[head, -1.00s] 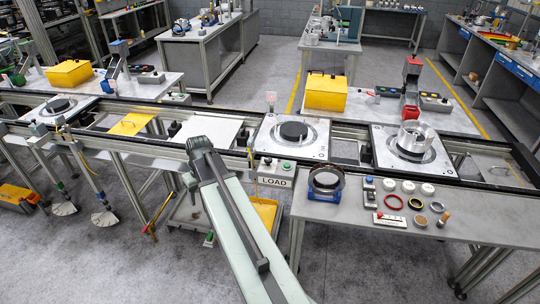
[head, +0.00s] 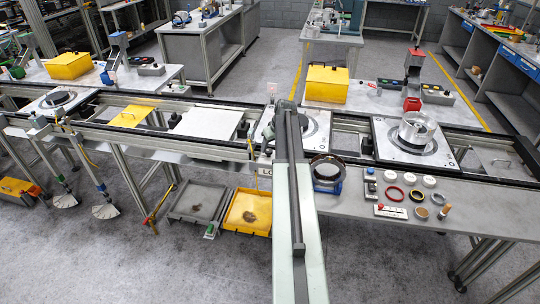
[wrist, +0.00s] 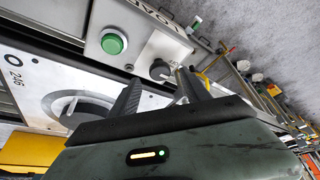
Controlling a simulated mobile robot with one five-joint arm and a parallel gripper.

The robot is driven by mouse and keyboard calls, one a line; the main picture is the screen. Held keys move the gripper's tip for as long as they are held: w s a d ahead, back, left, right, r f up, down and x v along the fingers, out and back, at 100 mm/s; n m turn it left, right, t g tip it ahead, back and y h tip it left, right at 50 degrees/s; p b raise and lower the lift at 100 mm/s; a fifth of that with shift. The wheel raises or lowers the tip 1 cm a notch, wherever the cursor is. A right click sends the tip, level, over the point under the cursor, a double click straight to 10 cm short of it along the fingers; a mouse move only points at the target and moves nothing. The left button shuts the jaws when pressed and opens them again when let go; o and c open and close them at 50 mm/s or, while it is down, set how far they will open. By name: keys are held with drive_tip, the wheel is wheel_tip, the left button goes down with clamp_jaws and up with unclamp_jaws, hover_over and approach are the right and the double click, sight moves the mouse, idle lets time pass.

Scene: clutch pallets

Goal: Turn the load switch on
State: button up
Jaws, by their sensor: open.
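In the wrist view the load switch panel (wrist: 145,45) is a light grey box with a "LOAD" label (wrist: 160,22), a green button (wrist: 113,42) and a dark round knob (wrist: 160,69). My gripper (wrist: 159,83) is open, its two dark fingers pointing at the panel. The knob shows between and just beyond the fingertips; I cannot tell whether they touch it. The way the knob is turned is unclear. In the head view my arm hides most of the panel, and only part of the label (head: 265,171) shows.
A pallet (head: 382,145) with a metal ring stands on the conveyor to the right. A bench (head: 430,222) with small parts and a blue-based ring fixture (head: 327,175) lies right of my arm. A yellow tray (head: 248,211) sits below the conveyor.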

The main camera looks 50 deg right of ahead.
sight(268, 150)
drive_tip(key=b+x, duration=0.1)
drive_tip(key=x, duration=0.2)
drive_tip(key=shift+w+f+b, duration=0.1)
drive_tip(key=shift+f+b, duration=0.1)
drive_tip(key=shift+b, duration=0.2)
drive_tip(key=shift+r, duration=0.1)
clamp_jaws()
drive_tip(key=shift+a+m, duration=0.1)
drive_tip(key=shift+m, duration=0.2)
drive_tip(key=m+h, duration=0.1)
drive_tip(key=m, duration=0.1)
drive_tip(key=m+h, duration=0.1)
drive_tip(key=m, duration=0.2)
drive_tip(key=shift+w+a+g, duration=0.1)
drive_tip(key=shift+a+g, duration=0.05)
drive_tip(key=shift+g, duration=0.25)
drive_tip(key=m+g, duration=0.1)
drive_tip(key=m, duration=0.2)
drive_tip(key=m+g+h, duration=0.1)
drive_tip(key=m, duration=0.2)
drive_tip(key=shift+w+a, duration=0.1)
drive_tip(key=shift+w, duration=0.05)
drive_tip(key=shift+m, duration=0.3)
